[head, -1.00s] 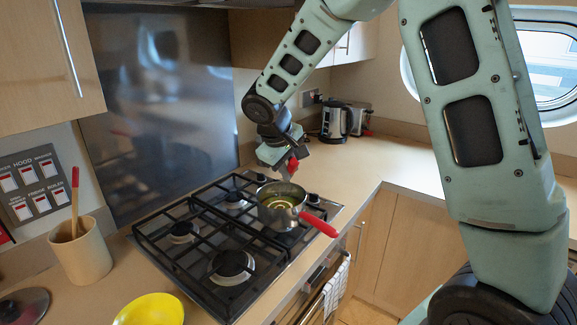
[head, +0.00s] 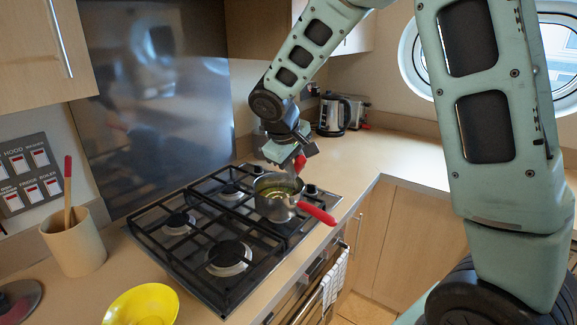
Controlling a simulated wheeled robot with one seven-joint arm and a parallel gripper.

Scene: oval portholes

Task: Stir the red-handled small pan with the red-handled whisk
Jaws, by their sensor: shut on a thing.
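The small pan (head: 275,209) stands on the right part of the gas hob, its red handle (head: 317,213) pointing to the front right. Something yellowish shows inside it. My gripper (head: 294,163) is above the pan's back rim, pointing down, and is shut on the red-handled whisk, whose red handle (head: 300,164) shows at the jaws. The whisk's wire end is hard to make out; it appears to reach down into the pan.
The black hob grates (head: 185,238) surround the pan. A utensil pot (head: 75,247) with a red-tipped wooden tool, a yellow bowl (head: 142,305) and a dark lid (head: 18,300) are at left. A kettle (head: 334,115) stands at the back. The right counter is clear.

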